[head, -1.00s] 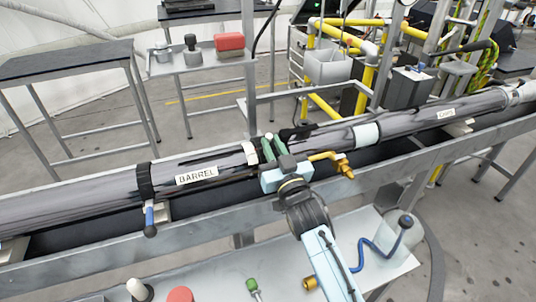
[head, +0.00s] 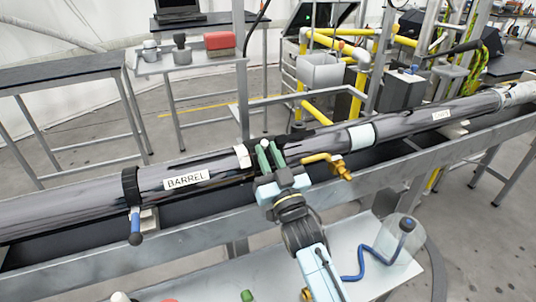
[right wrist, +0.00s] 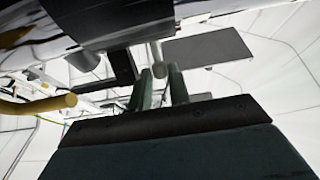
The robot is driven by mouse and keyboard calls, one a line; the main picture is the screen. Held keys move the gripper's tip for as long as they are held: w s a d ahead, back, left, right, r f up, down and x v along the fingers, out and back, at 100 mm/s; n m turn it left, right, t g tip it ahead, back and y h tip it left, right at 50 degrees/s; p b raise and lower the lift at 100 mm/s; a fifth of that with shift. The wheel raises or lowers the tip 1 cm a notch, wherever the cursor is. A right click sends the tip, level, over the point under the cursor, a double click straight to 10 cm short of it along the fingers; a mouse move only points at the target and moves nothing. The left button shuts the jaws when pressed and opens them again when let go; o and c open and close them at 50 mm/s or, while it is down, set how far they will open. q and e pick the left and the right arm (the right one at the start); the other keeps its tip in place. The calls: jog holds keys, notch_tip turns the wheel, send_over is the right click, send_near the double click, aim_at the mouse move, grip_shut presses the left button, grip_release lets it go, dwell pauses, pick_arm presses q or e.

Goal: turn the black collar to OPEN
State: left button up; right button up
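A long grey tube labelled BARREL (head: 187,179) lies across the head view. A black collar-like part (head: 298,137) sits on it near its middle, just beyond my right gripper (head: 270,154). Another black ring (head: 130,186), with a blue lever, is around the tube farther left. My right gripper's two green fingers are apart at the tube's near side. In the right wrist view, a grey peg (right wrist: 157,60) shows between or just beyond the fingertips (right wrist: 160,72); contact cannot be told. No OPEN mark is readable. My left gripper is not in view.
A brass-coloured bent handle (head: 328,162) sticks out close to the right of my gripper. A grey rail (head: 90,252) runs along the tube's near side. A shelf (head: 350,235) with a blue hose (head: 360,262) lies below. A white block (head: 243,156) is left of the fingers.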

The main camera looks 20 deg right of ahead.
jog(key=shift+o, duration=0.5)
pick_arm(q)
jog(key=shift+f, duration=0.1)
pick_arm(e)
jog(key=v, duration=1.3)
jog(key=shift+s, duration=0.2)
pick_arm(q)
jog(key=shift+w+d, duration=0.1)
pick_arm(e)
jog(key=shift+f, duration=0.15)
